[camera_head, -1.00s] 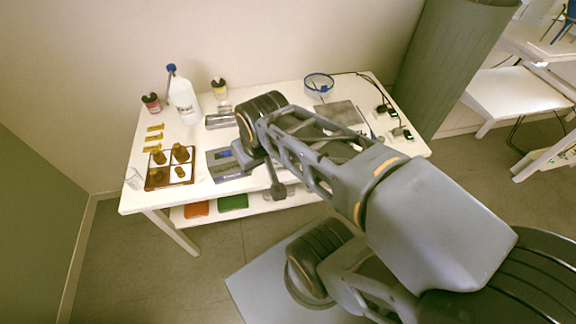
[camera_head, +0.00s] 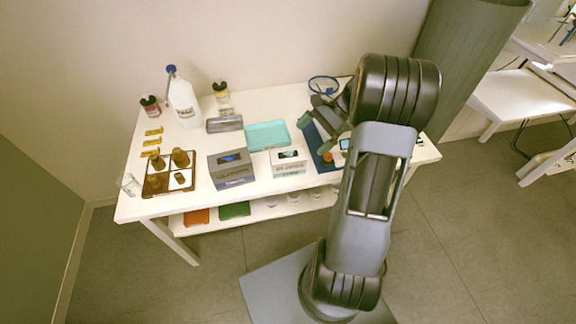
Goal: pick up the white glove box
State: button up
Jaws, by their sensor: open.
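A white glove box (camera_head: 288,160) with a dark slot on top and a pale green lower band stands at the front middle of the table. A grey glove box (camera_head: 232,168) with a blue opening stands to its left. My gripper (camera_head: 316,129) is open with nothing visible between its fingers. It is over the right part of the table, behind and to the right of the white box and apart from it. My arm partly hides the gripper's base.
A turquoise tray (camera_head: 268,135) lies just behind the white box. A dark blue mat (camera_head: 318,150) with small items is to its right. A brown bottle rack (camera_head: 168,182), a white jug (camera_head: 184,102) and jars stand at the left. The table (camera_head: 262,188) has a lower shelf.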

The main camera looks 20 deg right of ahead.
aim_at(296, 153)
jog(key=d+f+m+t+y, duration=0.1)
jog(key=d+f, duration=0.1)
jog(key=d+f+m+y, duration=0.1)
jog(key=d+m, duration=0.1)
jog(key=d, duration=0.1)
jog(key=w+d+f+m+t+y, duration=0.1)
jog(key=d+f, duration=0.1)
jog(key=shift+d+f+m+t+b, duration=0.3)
jog(key=shift+f+m+b, duration=0.05)
jog(key=shift+m+b, duration=0.05)
jog(key=shift+d+f+y, duration=0.1)
jog(key=shift+f+y, duration=0.15)
jog(key=shift+y, duration=0.05)
jog(key=x, duration=0.8)
jog(key=shift+w+f+p, duration=0.1)
jog(key=shift+w+p, duration=0.1)
jog(key=shift+p, duration=0.1)
jog(key=shift+w+p+x, duration=0.15)
jog(key=shift+p+x, duration=0.05)
jog(key=shift+x, duration=1.1)
jog(key=shift+w+p+x, duration=0.15)
jog(key=shift+p+x, duration=0.05)
jog(key=shift+x, duration=1.05)
jog(key=c, duration=1.1)
